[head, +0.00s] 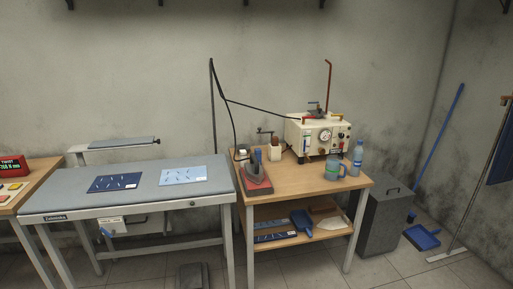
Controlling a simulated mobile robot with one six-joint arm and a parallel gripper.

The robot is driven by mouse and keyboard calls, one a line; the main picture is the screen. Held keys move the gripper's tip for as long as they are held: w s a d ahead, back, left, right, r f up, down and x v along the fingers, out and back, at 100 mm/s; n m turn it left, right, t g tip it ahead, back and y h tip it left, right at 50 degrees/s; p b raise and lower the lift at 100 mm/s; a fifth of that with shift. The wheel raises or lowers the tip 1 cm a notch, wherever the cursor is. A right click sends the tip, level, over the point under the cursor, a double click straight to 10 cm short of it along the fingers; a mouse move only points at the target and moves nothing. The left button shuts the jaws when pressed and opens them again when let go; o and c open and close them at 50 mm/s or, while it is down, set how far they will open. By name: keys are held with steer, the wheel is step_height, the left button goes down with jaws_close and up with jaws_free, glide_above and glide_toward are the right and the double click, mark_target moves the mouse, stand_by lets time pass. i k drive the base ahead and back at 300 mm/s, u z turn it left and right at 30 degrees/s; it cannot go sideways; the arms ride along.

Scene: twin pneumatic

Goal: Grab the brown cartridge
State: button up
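I cannot make out the brown cartridge for certain in the head view. A small pale holder with a reddish-brown top (275,151) stands on the wooden table (318,184), left of the cream machine; it is too small to tell what it holds. A brown bent pipe (328,85) rises behind the cream machine (315,138), which has a round gauge and knobs on its front. My gripper is not in view.
A dark iron-like tool (257,168) stands on a red base at the table's left. A mug (333,170) and a bottle (357,158) stand at the right. The grey table (130,190) holds two blue sheets. A dark bin (380,220) stands on the floor at right.

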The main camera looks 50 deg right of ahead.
mark_target(275, 139)
steer(key=u, duration=0.8)
steer(key=k, duration=0.5)
steer(key=u, duration=0.35)
steer(key=k, duration=1.3)
steer(key=z, duration=3)
steer(key=i, duration=0.1)
steer(key=u, duration=1.75)
